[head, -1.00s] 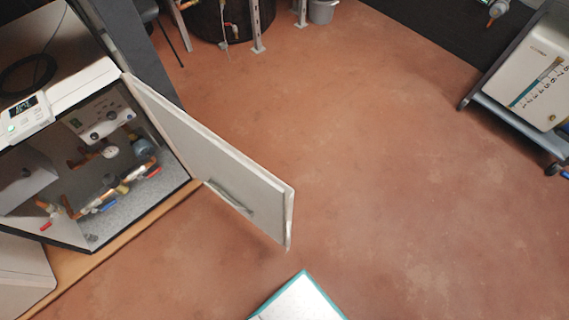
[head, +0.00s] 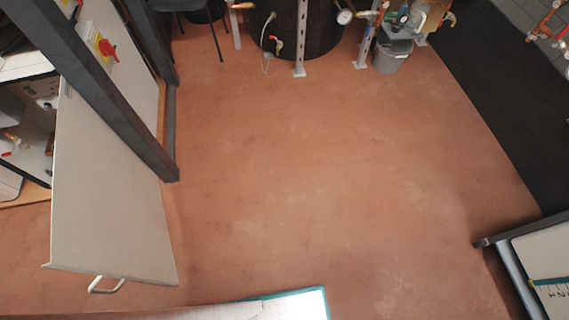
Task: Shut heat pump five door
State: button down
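The heat pump door (head: 112,195) is a pale grey panel standing open at the left of the head view. Its white handle (head: 106,285) shows at its lower edge. Behind the door, part of the open heat pump cabinet (head: 38,140) shows pipes, a valve with a red handle and a pale inner floor. The door hides most of the cabinet's inside. No number can be read on the unit. My gripper is not in view.
A dark metal post (head: 105,90) slants beside the door. A dark tank (head: 302,28), metal stands and a grey bucket (head: 393,55) stand at the back. A cart (head: 520,265) is at the right edge. The reddish floor (head: 310,170) between is clear.

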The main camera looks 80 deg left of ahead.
aim_at(108, 218)
jog(key=i, duration=0.9)
jog(key=u, duration=4.55)
jog(key=k, duration=0.5)
jog(key=z, duration=0.45)
jog(key=i, duration=0.65)
jog(key=u, duration=0.2)
